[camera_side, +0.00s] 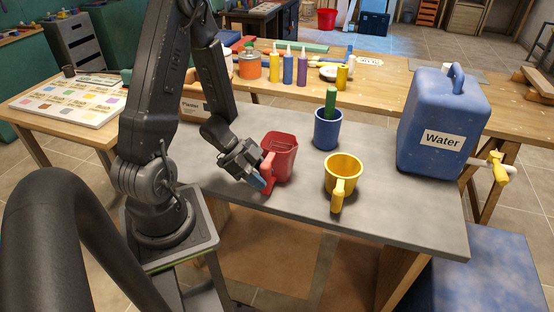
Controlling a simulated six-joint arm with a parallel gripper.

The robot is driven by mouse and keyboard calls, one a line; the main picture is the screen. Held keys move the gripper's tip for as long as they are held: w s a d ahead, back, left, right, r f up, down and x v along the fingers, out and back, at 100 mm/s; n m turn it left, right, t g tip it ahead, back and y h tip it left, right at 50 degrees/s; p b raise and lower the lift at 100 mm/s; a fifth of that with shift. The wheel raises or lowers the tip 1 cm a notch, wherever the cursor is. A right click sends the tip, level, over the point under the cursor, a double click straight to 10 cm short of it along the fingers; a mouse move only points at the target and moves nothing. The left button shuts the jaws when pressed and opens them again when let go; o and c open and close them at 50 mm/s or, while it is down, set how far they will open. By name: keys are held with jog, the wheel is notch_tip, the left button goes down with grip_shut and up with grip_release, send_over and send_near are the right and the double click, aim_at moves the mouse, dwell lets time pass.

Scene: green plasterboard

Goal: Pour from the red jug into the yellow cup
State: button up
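The red jug (283,152) stands on the grey tabletop, left of the middle, close to upright. Its handle faces the near side, toward my gripper. My gripper (262,181) is at the jug's handle, with its blue fingertips beside or around it. The view does not show clearly whether the fingers are closed on the handle. The yellow cup (343,172) stands upright to the right of the jug, with its handle toward the near edge. I cannot make out the contents of either.
A blue cup (327,130) holding a green object (330,102) stands behind the yellow cup. A large blue water container (443,122) with a yellow tap (498,167) stands at the right. Bottles (288,68) line the wooden bench behind. The grey tabletop (400,215) is clear at the front right.

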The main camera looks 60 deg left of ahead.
grip_shut()
jog(key=shift+r, duration=0.15)
dwell(0.4)
notch_tip(320, 180, up, 18)
dwell(0.5)
jog(key=shift+c, duration=1.5)
grip_release()
grip_shut()
